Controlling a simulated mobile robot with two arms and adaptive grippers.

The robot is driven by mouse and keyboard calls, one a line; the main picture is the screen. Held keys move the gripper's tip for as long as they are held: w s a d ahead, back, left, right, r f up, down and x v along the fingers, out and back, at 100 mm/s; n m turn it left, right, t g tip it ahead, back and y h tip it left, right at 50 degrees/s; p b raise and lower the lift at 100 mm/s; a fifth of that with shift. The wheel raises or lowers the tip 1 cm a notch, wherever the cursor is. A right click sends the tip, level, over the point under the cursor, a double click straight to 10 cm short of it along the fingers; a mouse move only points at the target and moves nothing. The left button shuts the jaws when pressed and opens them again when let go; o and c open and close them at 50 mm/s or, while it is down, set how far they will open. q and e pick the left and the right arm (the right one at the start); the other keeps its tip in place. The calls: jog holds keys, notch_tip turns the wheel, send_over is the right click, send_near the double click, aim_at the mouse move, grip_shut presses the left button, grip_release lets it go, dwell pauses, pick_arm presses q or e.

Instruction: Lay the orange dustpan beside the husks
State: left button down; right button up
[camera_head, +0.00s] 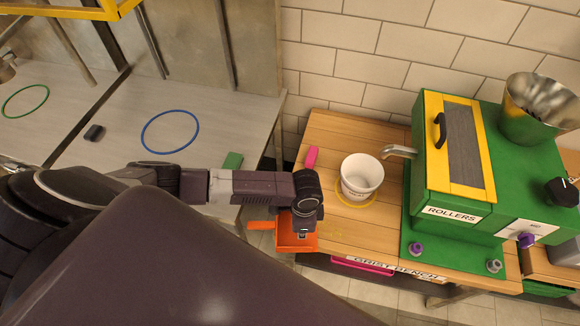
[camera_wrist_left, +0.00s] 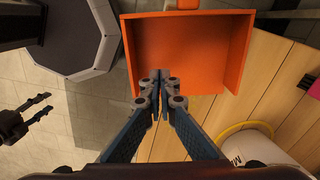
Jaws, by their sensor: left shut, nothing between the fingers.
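The orange dustpan (camera_head: 290,243) is at the left edge of the wooden grist bench (camera_head: 385,240), partly over the bench and partly past its edge. In the left wrist view its open pan (camera_wrist_left: 190,50) fills the upper middle. My left gripper (camera_head: 303,233) is above it; in its wrist view the fingertips (camera_wrist_left: 161,76) are together and empty, overlapping the pan's near side. Whether they touch it, I cannot tell. Faint yellowish specks (camera_head: 332,233) right of the dustpan may be husks. My right gripper (camera_wrist_left: 48,104) shows at the left of the wrist view, fingers apart, empty.
A white bucket (camera_head: 361,174) stands on a yellow ring on the bench, with a pink block (camera_head: 312,157) to its left. The green roller mill (camera_head: 465,190) fills the bench's right side. A grey table (camera_head: 105,130) with blue and green rings is at left.

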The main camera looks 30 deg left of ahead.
pick_arm(q)
jog(key=shift+s+a+p, duration=0.35)
jog(key=shift+a+p, duration=0.05)
jog(key=shift+a, duration=0.2)
jog(key=shift+a, duration=0.1)
dwell(0.3)
jog(key=shift+w+d, duration=0.15)
jog(key=shift+d, duration=0.2)
jog(key=shift+p, duration=0.3)
notch_tip(320, 180, up, 5)
jog(key=p, duration=0.5)
